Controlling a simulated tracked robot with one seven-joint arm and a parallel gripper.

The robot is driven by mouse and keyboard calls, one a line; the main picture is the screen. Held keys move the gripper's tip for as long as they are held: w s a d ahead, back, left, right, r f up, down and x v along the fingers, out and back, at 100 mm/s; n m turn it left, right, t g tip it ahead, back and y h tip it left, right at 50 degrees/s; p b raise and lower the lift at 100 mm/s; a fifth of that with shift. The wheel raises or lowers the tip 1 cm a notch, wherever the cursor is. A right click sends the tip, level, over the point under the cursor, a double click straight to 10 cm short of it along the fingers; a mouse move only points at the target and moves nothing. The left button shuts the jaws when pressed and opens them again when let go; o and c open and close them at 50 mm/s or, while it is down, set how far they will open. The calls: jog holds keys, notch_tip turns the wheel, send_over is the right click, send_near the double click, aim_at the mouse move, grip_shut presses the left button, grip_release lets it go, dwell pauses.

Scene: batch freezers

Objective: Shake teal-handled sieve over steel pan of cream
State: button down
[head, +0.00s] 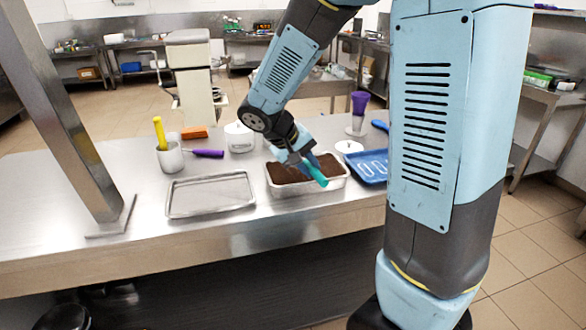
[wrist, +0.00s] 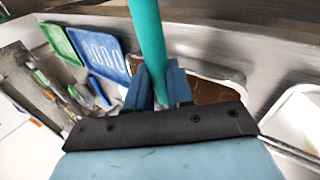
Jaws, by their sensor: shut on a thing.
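My gripper (head: 304,164) is shut on the teal handle (head: 317,174) of the sieve, over the pan (head: 322,186). The pan is a pale rectangular one, and its visible contents are dark brown; no white cream shows. In the wrist view the teal handle (wrist: 148,40) stands between the two fingers (wrist: 160,88) and runs out of the top of the picture. The brown-filled pan (wrist: 235,76) shows behind the fingers there. The sieve's bowl and mesh cannot be made out in either view.
An empty steel tray (head: 211,207) lies left of the pan. A blue tray (head: 366,166) and a white round item (head: 349,147) are to the right. A white tub (head: 240,138) and a white cup (head: 170,159) with a yellow handle stand behind. A slanted steel post (head: 70,120) stands at left.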

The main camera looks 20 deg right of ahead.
jog(key=shift+d, duration=1.8)
dwell(3.0)
